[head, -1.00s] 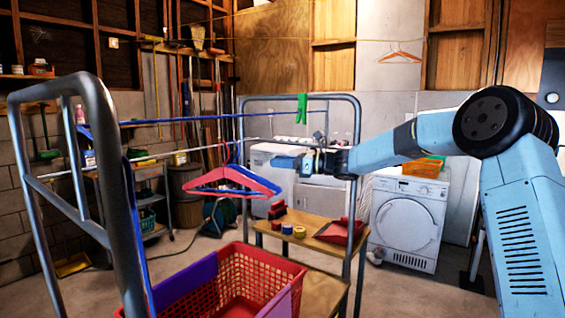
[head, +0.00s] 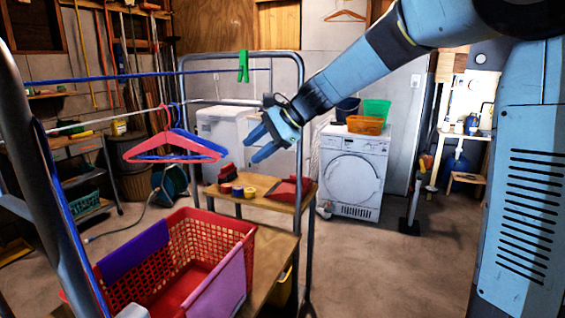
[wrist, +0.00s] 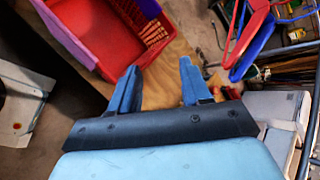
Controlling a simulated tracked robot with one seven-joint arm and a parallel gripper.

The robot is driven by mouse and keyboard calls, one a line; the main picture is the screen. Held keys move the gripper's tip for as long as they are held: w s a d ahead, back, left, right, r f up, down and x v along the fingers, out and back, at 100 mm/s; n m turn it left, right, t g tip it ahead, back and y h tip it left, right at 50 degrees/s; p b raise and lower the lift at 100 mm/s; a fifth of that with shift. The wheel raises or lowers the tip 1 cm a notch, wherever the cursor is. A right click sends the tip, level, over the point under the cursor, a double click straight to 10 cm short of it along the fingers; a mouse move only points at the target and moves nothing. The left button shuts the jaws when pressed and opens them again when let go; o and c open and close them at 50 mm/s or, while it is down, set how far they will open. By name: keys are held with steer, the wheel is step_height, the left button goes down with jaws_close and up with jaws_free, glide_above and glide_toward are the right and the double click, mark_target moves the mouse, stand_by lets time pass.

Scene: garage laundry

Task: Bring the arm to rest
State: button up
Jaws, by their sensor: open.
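My gripper (head: 254,146) is in the middle of the head view, at the end of my blue arm, with its fingers pointing down and left. It appears in front of the metal rack's far end frame (head: 302,110). In the wrist view my gripper (wrist: 158,72) shows two blue fingers spread apart with nothing between them. Behind the fingers are the wooden bench (wrist: 167,88) and the red basket (wrist: 96,38). I cannot tell the exact gap between the gripper and the rack.
Red and blue hangers (head: 172,158) hang on the rack left of my gripper. A green peg (head: 243,66) is on the blue line. The red basket (head: 218,236) stands on the low bench (head: 262,268). A white washer (head: 352,172) stands behind. Floor at right (head: 400,265) is clear.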

steer(key=s+d+f+n+t+h, duration=0.2)
steer(key=s+d+n+h, duration=0.2)
steer(key=s+d, duration=0.9)
steer(key=s+d+f+n+t+h, duration=0.2)
steer(key=s+d+n+h, duration=0.3)
steer(key=s+d, duration=0.8)
steer(key=d, duration=0.4)
steer(key=shift+s+f+h, duration=0.15)
steer(key=shift+s+h, duration=0.1)
steer(key=shift+h, duration=0.15)
steer(key=shift+c, duration=0.5)
